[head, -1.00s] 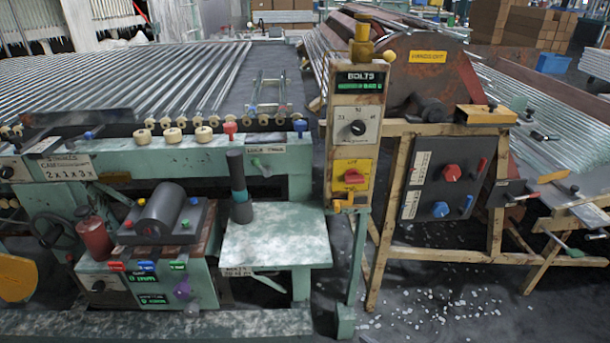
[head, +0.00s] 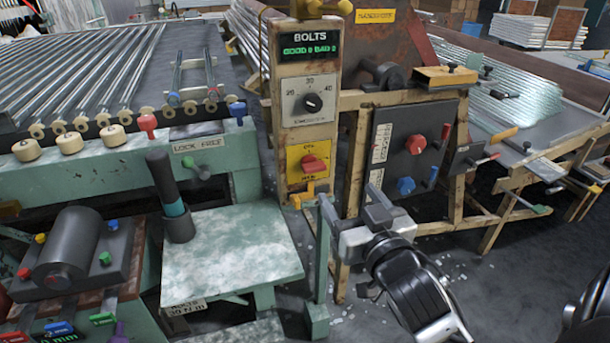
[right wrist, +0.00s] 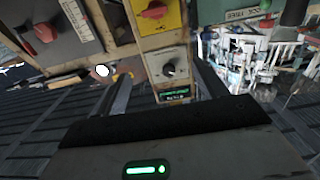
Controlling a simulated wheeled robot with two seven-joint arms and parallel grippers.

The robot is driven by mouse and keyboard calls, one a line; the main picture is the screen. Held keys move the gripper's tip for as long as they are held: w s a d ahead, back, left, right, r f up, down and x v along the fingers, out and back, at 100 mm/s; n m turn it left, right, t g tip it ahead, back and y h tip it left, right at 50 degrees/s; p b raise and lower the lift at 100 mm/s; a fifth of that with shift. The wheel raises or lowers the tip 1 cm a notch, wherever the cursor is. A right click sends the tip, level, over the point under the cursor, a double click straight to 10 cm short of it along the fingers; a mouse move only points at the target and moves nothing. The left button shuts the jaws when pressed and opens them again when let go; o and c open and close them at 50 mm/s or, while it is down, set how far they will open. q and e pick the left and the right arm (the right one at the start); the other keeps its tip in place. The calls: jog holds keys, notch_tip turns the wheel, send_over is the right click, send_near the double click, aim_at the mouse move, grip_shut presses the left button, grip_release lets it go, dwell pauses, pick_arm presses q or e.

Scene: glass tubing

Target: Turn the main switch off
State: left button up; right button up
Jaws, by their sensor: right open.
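A red rotary switch (head: 315,163) sits on a yellow plate (head: 293,174) low on the wooden control post. Its handle looks roughly level; the small lettering around it is too blurred to read. It also shows at the top of the right wrist view (right wrist: 154,10), where the post appears upside down. My right gripper (head: 352,208) is open and empty, in front of and below the switch, slightly to its right, and apart from it. My left gripper is not in view.
Above the switch are a black dial (head: 312,103) and a green BOLTS display (head: 310,49). Right of the post, a dark panel (head: 382,145) carries a red knob (head: 415,144) and a blue knob (head: 405,186). A green worktable (head: 240,260) stands left of the gripper.

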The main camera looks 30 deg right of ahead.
notch_tip(320, 180, down, 5)
jog(key=b, duration=0.4)
send_near(316, 170)
jog(key=x, duration=0.7)
jog(key=shift+w+b, duration=0.2)
jog(key=shift+b, duration=0.15)
jog(key=shift+w+d, duration=0.2)
jog(key=shift+w, duration=0.35)
jog(key=c, duration=1)
